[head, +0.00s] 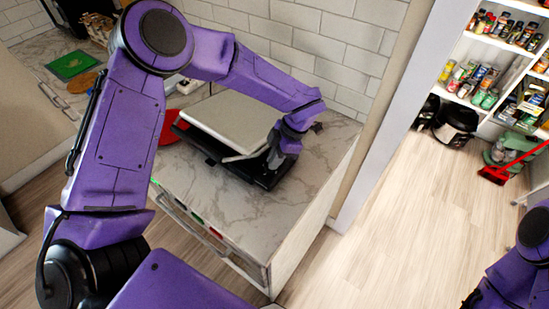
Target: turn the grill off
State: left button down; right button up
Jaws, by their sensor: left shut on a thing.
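The grill (225,120) stands on the marbled counter. It has a pale, flat lid and a black base that shows along its front and right. My left arm reaches over the counter from the left, and my left gripper (273,158) points down at the right end of the grill. It is shut on a part of the grill; the fingertips are small and dark against the black base, so I cannot tell which part. The grill's switch or knob cannot be made out. Part of my right arm shows at the lower right, but its gripper is out of view.
The marbled counter (320,165) has bare room right of the grill and in front of it. A red item (169,134) lies left of the grill. A green board (72,64) lies farther left. Stocked shelves (500,60) and a red broom (495,174) are at the right, beyond open floor.

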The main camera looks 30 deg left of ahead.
pick_arm(q)
jog(key=n, duration=0.2)
jog(key=n+g+h+b, duration=0.1)
jog(key=shift+a+f+n, duration=0.2)
jog(key=shift+f+n, duration=0.05)
jog(key=shift+n, duration=0.05)
jog(key=shift+w+a+n+g+h+b, duration=0.15)
jog(key=shift+n+g+h+b, duration=0.3)
jog(key=shift+n, duration=0.95)
jog(key=shift+r, duration=0.1)
jog(key=c, duration=1.2)
grip_release()
jog(key=shift+r, duration=0.1)
jog(key=shift+t, duration=0.25)
jog(key=shift+w+r, duration=0.1)
jog(key=shift+r, duration=0.1)
